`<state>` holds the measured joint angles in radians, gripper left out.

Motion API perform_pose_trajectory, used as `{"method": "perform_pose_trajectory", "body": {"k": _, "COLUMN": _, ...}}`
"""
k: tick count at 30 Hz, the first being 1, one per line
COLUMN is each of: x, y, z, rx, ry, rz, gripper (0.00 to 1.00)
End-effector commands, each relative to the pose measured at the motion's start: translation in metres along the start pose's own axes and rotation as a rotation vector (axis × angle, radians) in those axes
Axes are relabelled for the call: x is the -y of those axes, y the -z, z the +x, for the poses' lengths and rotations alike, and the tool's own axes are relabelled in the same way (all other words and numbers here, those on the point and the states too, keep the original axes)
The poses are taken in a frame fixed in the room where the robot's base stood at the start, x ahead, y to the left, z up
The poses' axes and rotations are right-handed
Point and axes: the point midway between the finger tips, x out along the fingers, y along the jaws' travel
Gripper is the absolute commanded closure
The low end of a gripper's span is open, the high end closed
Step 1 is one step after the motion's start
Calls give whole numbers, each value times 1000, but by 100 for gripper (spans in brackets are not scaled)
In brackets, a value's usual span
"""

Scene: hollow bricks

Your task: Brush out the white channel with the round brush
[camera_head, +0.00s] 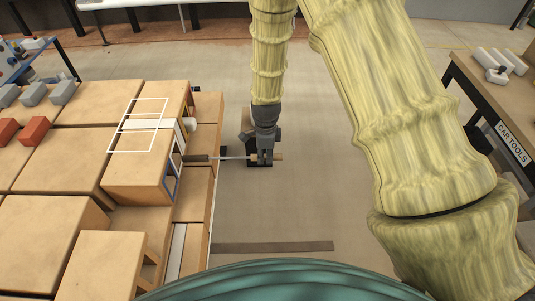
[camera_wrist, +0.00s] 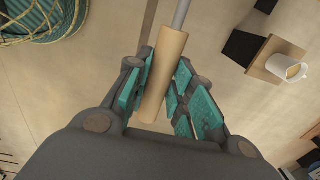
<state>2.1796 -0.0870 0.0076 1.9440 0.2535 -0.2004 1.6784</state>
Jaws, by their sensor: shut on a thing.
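My gripper (camera_head: 264,157) is shut on the wooden handle of the round brush, out over the floor to the right of the stacked blocks. The handle (camera_wrist: 163,75) lies between the teal finger pads in the wrist view. The brush's thin grey rod (camera_head: 235,158) points left to a dark head (camera_head: 199,158) beside a hollow brick (camera_head: 140,178). I cannot tell whether the tip is inside an opening. The brick's right face has a white-edged opening (camera_head: 179,140) and a blue-edged opening (camera_head: 172,184) nearer me. Their insides are hidden. The brush head is outside the wrist view.
Large tan blocks (camera_head: 60,160) fill the left side. Red (camera_head: 35,132) and grey (camera_head: 63,92) pieces lie on them. A white mug (camera_wrist: 287,69) stands on a wooden surface. A car tools bench (camera_head: 510,140) is at right.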

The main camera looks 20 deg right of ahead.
Motion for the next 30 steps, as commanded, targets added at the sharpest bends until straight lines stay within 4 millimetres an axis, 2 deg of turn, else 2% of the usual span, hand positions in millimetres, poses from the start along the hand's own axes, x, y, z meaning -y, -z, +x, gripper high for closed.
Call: {"method": "perform_pose_trajectory", "body": {"k": 30, "x": 0, "y": -39, "z": 1, "rx": 0, "ry": -1, "rz": 0, "gripper": 96}}
